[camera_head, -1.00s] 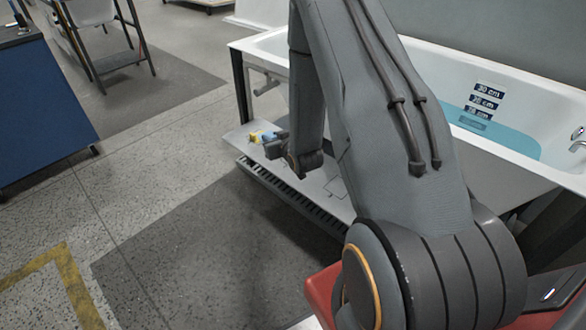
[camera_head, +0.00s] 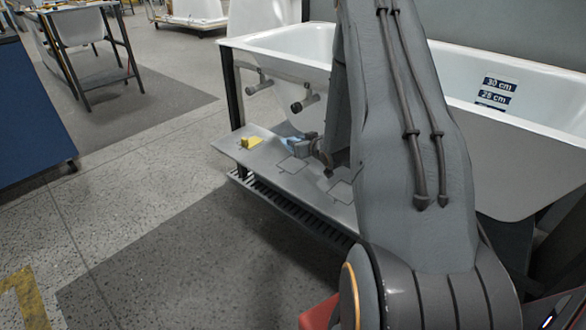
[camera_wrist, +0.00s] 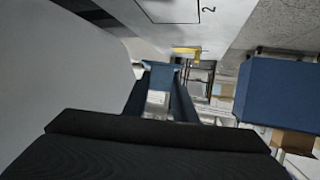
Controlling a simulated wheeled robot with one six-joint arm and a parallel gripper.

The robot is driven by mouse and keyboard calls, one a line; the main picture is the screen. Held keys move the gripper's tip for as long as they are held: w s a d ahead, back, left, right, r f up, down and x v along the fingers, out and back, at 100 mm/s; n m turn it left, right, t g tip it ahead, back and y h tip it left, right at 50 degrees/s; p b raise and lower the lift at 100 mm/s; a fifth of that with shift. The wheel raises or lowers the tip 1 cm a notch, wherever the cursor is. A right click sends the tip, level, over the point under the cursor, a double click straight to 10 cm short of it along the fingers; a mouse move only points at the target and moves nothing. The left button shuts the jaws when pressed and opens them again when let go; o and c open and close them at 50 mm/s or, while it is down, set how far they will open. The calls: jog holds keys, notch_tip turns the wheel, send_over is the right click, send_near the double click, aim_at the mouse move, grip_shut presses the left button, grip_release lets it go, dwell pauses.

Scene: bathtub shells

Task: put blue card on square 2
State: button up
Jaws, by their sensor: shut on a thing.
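My gripper (camera_head: 304,144) is shut on the blue card (camera_head: 291,141), close above the grey shelf in front of the bathtub. In the wrist view the card (camera_wrist: 158,76) shows between the finger ends of my gripper (camera_wrist: 160,98). Square 2 (camera_wrist: 172,12) is a thin dark outline on the pale shelf at the top of the wrist view, with a printed "2" beside it. In the head view two outlined squares lie on the shelf (camera_head: 262,165), one just below the gripper and one further right. Their numbers cannot be read there.
A yellow piece (camera_head: 250,142) stands on the shelf left of the card. The white bathtub (camera_head: 262,52) rises behind the shelf, with pipe fittings (camera_head: 305,103) overhanging it. A dark tub leg (camera_head: 233,92) stands at the left end. The floor in front is clear.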

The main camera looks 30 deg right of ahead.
aim_at(297, 169)
notch_tip(297, 169, down, 9)
jog(key=shift+b, duration=1.05)
jog(key=shift+f, duration=0.2)
jog(key=o, duration=1)
jog(key=shift+r, duration=0.1)
